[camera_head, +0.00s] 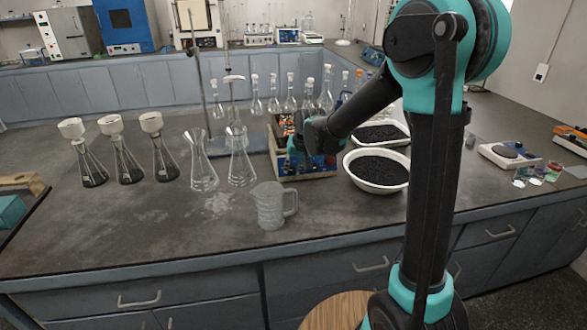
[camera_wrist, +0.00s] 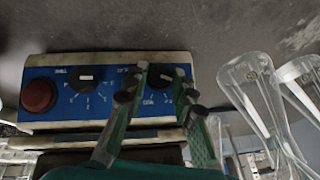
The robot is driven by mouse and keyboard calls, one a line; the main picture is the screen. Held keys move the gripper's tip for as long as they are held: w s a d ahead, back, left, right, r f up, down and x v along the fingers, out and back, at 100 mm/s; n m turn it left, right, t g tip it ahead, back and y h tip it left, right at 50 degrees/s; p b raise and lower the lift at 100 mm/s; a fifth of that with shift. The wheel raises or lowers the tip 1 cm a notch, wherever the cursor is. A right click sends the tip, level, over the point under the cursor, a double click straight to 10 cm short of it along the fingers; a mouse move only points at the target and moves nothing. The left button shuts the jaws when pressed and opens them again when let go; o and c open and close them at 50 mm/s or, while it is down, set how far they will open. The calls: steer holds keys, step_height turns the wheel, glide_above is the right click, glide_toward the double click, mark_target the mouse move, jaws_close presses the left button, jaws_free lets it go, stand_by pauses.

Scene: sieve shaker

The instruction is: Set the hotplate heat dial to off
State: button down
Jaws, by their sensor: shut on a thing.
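The hotplate (camera_wrist: 40,65) shows in the wrist view as a blue front panel with a beige edge, a red round button (camera_wrist: 39,95) at left and two black dials. The left dial (camera_wrist: 87,77) has a white mark and stands free. The right dial (camera_wrist: 165,77) sits between the fingertips of my gripper (camera_wrist: 163,82), which is shut on it. The fingers partly cover this dial and its printing, so its setting cannot be read. In the head view my gripper (camera_head: 298,146) is at the hotplate's front, mostly hidden by my arm.
Glass flasks (camera_head: 202,165) stand close to the left, also in the wrist view (camera_wrist: 255,90). A clear jug (camera_head: 270,206) stands in front. White basins of black granules (camera_head: 378,187) lie to the right. Funnel-topped flasks (camera_head: 128,160) line the left.

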steer(key=shift+n+h, duration=0.4)
steer(key=shift+h, duration=0.1)
steer(key=c, duration=1.3)
jaws_free()
steer(key=shift+o, duration=0.2)
steer(key=shift+a, duration=0.1)
steer(key=v, duration=1.2)
steer(key=shift+s, duration=0.15)
